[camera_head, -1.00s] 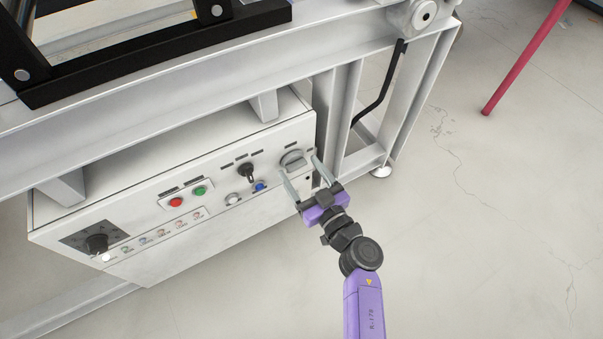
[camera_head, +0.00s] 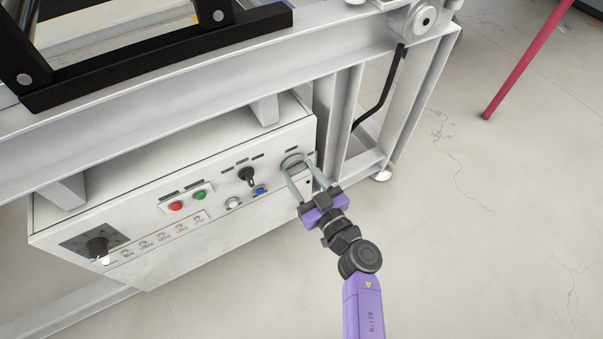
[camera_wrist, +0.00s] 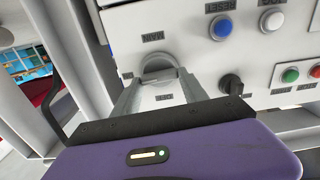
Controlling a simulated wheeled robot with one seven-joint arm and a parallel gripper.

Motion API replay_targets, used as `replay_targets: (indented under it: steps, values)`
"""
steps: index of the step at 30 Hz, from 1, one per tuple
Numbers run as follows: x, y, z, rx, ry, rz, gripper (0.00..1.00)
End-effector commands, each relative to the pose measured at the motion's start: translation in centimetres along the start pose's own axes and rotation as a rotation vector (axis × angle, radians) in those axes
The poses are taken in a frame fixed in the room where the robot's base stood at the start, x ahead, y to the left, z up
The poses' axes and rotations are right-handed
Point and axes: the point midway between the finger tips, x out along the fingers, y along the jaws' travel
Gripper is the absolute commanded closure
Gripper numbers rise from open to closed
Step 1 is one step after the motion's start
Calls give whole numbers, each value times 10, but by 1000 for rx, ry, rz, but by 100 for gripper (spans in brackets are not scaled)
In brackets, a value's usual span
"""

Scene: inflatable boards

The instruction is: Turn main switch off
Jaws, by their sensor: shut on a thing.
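The main switch (camera_head: 292,161) is a grey rotary knob at the right end of the white control panel. In the wrist view the knob (camera_wrist: 159,68) sits under a label that reads MAIN, upside down in that picture. My gripper (camera_head: 300,169) reaches the panel from the front right, with its two grey fingers on either side of the knob. The fingers are shut on the knob, which also shows between the fingertips of my gripper (camera_wrist: 160,82) in the wrist view. The fingers partly hide the knob's handle, so its exact angle is hard to tell.
A black selector knob (camera_head: 247,175), a blue button (camera_head: 260,190) and a white button (camera_head: 233,202) are close left of the switch. Red (camera_head: 176,205) and green (camera_head: 200,195) buttons are farther left. The frame beam (camera_head: 200,88) runs above the panel.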

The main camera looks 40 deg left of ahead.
Motion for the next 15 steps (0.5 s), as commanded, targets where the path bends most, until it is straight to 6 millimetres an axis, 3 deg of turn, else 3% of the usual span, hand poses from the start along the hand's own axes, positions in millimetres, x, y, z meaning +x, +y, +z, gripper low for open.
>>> replay_targets:
  steps: [15]
  values:
    - [-1, -1, 0, -411, -1, 2, 90]
